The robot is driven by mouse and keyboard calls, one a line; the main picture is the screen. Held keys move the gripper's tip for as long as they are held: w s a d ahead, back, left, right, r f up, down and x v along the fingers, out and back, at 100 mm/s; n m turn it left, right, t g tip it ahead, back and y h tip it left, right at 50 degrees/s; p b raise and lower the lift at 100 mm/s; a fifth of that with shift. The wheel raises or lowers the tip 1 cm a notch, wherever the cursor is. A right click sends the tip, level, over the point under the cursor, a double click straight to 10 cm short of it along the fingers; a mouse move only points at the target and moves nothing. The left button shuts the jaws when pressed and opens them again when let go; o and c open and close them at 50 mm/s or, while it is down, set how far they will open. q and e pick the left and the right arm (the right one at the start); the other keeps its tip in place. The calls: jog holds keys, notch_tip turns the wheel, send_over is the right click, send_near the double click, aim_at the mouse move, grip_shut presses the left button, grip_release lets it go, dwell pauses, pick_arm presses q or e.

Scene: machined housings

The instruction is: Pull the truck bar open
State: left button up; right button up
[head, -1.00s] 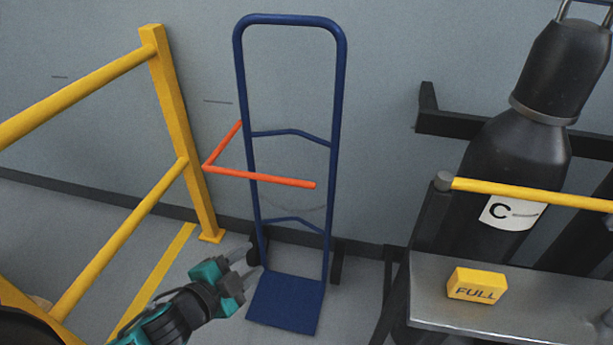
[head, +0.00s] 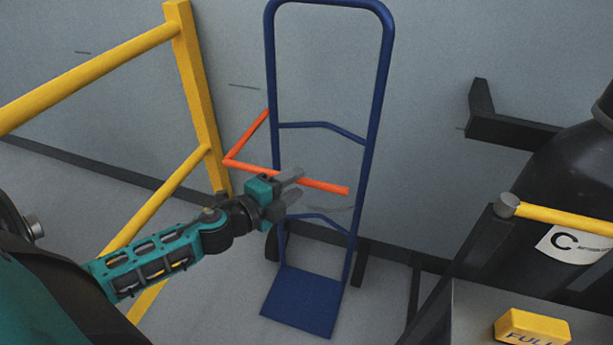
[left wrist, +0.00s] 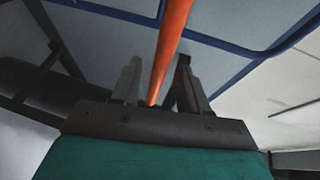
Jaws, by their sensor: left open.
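The orange-red truck bar (head: 318,184) sticks out in front of the blue hand truck (head: 372,120), bent at a corner on its left. Its free end is at the right, in front of the truck's right upright. My left gripper (head: 295,185) is at the middle of the bar's front stretch, with its fingers pointing right. In the left wrist view the bar (left wrist: 170,50) runs between the two open fingers (left wrist: 158,85), with a gap visible at the right finger. I cannot tell whether it touches the left one. My right gripper is not in view.
A yellow railing (head: 195,90) stands at the left, close to my left arm. At the right are a dark gas cylinder (head: 560,180), a yellow bar (head: 565,220) and a yellow block (head: 532,326) marked FULL. The wall is close behind the truck.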

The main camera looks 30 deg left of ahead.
pick_arm(q)
jog(key=shift+x, duration=2.35)
grip_shut()
